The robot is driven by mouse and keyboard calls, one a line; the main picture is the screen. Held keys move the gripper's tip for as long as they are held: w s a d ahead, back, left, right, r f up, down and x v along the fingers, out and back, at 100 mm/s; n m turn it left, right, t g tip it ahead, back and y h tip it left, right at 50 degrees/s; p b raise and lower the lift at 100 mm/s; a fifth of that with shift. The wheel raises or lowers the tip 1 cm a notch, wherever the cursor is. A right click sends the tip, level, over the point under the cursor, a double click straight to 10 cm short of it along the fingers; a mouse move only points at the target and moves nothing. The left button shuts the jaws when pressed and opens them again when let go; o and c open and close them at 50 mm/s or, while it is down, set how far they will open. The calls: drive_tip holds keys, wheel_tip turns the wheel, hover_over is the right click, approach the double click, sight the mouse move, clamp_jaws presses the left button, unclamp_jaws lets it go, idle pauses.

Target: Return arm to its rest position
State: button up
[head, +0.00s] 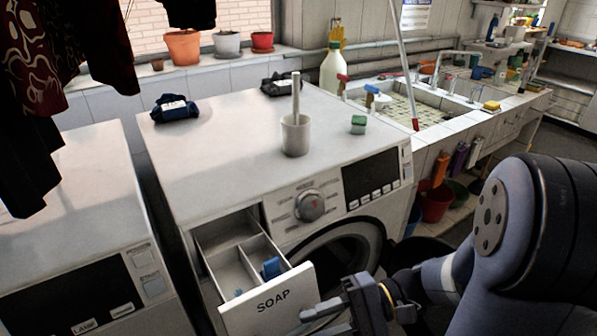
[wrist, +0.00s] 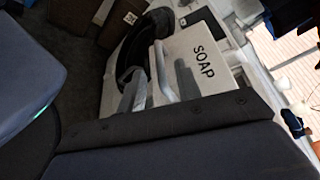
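My gripper (head: 328,313) is low in front of the open soap drawer (head: 268,302) of the washing machine, at the right end of its front panel. In the wrist view my gripper (wrist: 157,95) has its two grey fingers apart. The white drawer handle (wrist: 160,70) shows between or just beyond the fingers; I cannot tell whether they touch it. The drawer is pulled out, with a blue item (head: 271,268) in its right compartment. My arm's large dark link fills the lower right of the head view.
A tiled sink (head: 425,108) stands to the right. A second machine (head: 70,230) is at left, with dark clothes hanging above. Buckets (head: 436,203) stand under the sink.

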sight(296, 334)
drive_tip(key=x, duration=0.5)
drive_tip(key=shift+s+a+f, duration=0.1)
drive_tip(key=shift+a, duration=0.25)
